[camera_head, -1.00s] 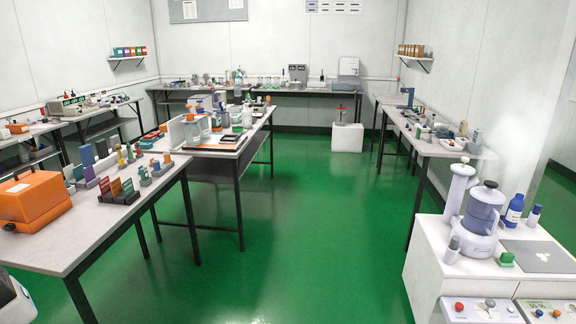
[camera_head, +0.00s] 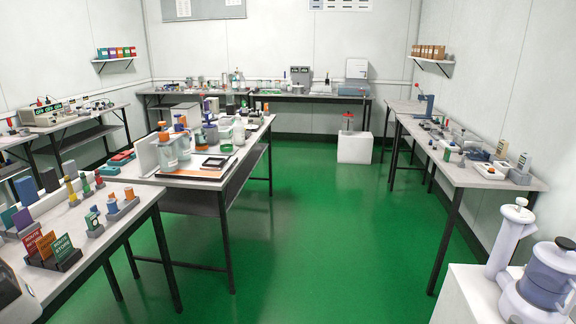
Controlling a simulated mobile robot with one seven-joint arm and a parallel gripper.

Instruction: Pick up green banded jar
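I cannot single out a green banded jar with certainty at this distance. A pale jar (camera_head: 238,132) stands among bottles and jars on the middle table (camera_head: 200,183); any band on it is too small to tell. Small green-marked items (camera_head: 92,220) stand on the near left table (camera_head: 130,186), but their shape is unclear. My gripper is not in view.
Wide green floor (camera_head: 300,230) lies open between the tables. A long bench (camera_head: 455,175) runs along the right wall. A white cabinet (camera_head: 465,295) with a blue-and-white device (camera_head: 545,275) is at the lower right. A white box (camera_head: 355,148) stands on the floor.

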